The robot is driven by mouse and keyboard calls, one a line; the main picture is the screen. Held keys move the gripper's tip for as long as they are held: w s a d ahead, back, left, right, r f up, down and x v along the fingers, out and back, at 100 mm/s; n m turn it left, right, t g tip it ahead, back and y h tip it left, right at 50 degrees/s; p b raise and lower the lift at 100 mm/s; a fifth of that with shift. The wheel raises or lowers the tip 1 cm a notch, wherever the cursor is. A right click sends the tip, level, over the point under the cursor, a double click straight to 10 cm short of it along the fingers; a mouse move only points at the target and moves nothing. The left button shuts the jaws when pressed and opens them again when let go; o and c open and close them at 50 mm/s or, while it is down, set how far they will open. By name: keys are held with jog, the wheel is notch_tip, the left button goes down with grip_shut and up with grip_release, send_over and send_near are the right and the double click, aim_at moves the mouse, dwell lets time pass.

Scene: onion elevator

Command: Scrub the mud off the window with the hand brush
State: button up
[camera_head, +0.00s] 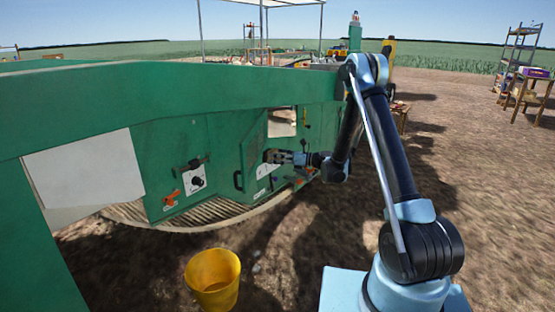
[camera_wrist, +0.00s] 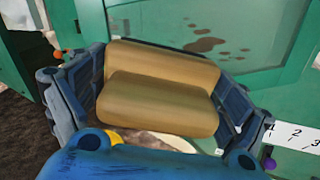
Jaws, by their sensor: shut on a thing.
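My gripper (camera_head: 286,157) is at the green machine wall, below the window (camera_head: 282,122). In the wrist view its blue fingers are shut on the hand brush (camera_wrist: 160,90), one finger at each side of its tan, two-stepped body. The brush's bristles cannot be made out. The window (camera_wrist: 265,30) shows behind and above the brush in a green frame. Brown mud patches (camera_wrist: 203,45) are on its pane, left of the picture's upper right. Whether the brush touches the wall or pane cannot be told; it covers part of the lower frame.
A white label (camera_wrist: 295,135) with numbers and a purple knob (camera_wrist: 269,164) are right of the gripper. A yellow bucket (camera_head: 212,281) stands on the ground. An orange valve (camera_head: 170,197) sits on the green machine (camera_head: 150,100). Open dirt lies to the right.

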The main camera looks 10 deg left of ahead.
aim_at(261, 142)
jog(key=shift+a, duration=2.5)
jog(key=shift+a, duration=1.35)
jog(key=shift+w, duration=0.15)
jog(key=shift+w, duration=3.75)
jog(key=shift+w+d, duration=0.2)
jog(key=shift+w, duration=1.7)
jog(key=shift+o, duration=0.2)
jog(key=shift+w+a, duration=0.15)
jog(key=shift+w, duration=1.75)
jog(key=shift+c, duration=0.9)
